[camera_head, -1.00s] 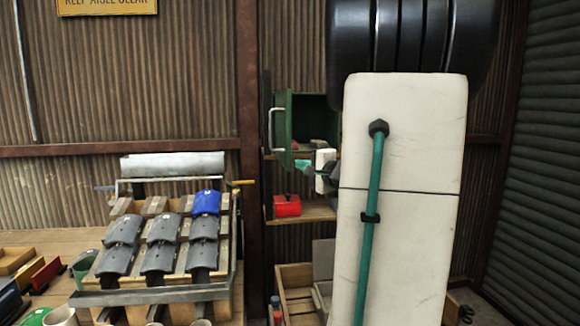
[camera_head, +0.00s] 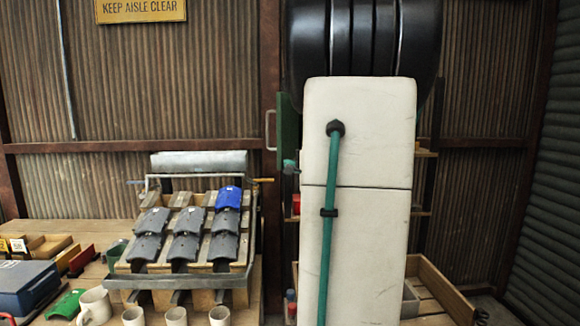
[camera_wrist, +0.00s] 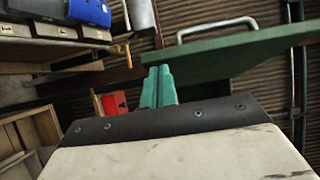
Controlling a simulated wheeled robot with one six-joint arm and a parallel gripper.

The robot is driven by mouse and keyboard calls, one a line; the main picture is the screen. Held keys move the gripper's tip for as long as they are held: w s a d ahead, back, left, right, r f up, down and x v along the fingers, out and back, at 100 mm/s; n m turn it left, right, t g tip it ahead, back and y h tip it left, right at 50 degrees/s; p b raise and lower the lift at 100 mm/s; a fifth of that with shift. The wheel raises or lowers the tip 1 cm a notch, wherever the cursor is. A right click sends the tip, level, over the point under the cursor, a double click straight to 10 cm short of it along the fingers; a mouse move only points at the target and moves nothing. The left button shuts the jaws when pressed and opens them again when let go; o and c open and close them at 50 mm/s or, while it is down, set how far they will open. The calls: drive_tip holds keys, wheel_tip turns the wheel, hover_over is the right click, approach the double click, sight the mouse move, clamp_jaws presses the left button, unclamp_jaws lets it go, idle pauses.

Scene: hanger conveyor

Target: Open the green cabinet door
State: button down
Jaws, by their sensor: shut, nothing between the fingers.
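The green cabinet door (camera_head: 287,125) stands swung out, seen nearly edge-on left of my arm in the head view. Its pale bar handle (camera_head: 269,130) is on the left edge. In the wrist view the door (camera_wrist: 235,52) crosses the upper right, with the handle (camera_wrist: 215,28) along its top edge. My gripper (camera_wrist: 158,72) is shut and empty, its teal fingers together close beside the door's left end; whether they touch it I cannot tell. My arm hides the cabinet's inside.
A sloped rack (camera_head: 190,285) with grey curved pieces and a blue one stands left of the cabinet. Several mugs (camera_head: 95,306) sit in front. A red box (camera_wrist: 113,102) is near my gripper. A wooden crate (camera_head: 440,285) lies at lower right.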

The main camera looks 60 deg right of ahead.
drive_tip(key=w+a+v, duration=0.1)
drive_tip(key=a+v, duration=0.1)
drive_tip(key=v, duration=0.9)
drive_tip(key=shift+a, duration=0.35)
drive_tip(key=shift+s, duration=0.1)
